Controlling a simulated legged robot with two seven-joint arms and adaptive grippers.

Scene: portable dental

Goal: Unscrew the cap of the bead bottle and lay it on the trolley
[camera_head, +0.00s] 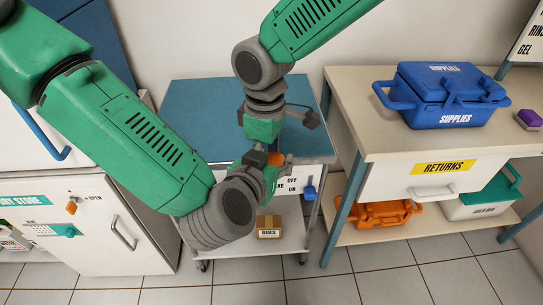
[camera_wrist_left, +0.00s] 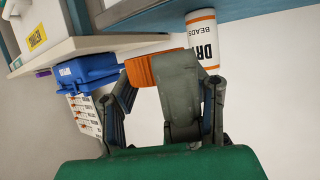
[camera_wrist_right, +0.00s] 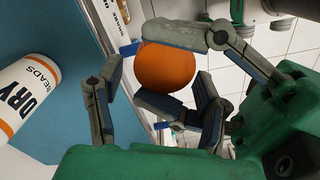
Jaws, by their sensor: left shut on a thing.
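The orange cap (camera_head: 276,159) is between the fingers of my left gripper (camera_head: 268,166), apart from the bottle. It shows large in the right wrist view (camera_wrist_right: 165,68) and in the left wrist view (camera_wrist_left: 150,69). The white bead bottle, with orange bands and black lettering, is at the blue trolley top in the right wrist view (camera_wrist_right: 28,88) and behind the left fingers in the left wrist view (camera_wrist_left: 203,40). In the head view my arms hide it. My right gripper (camera_wrist_right: 135,88) has its fingers spread close to the cap, with nothing clearly gripped.
The blue trolley top (camera_head: 190,115) has free room at left and back. A small carton (camera_head: 268,227) sits on its lower shelf. At right a bench (camera_head: 350,95) carries a blue supplies case (camera_head: 445,95). A white cabinet (camera_head: 95,235) stands at left.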

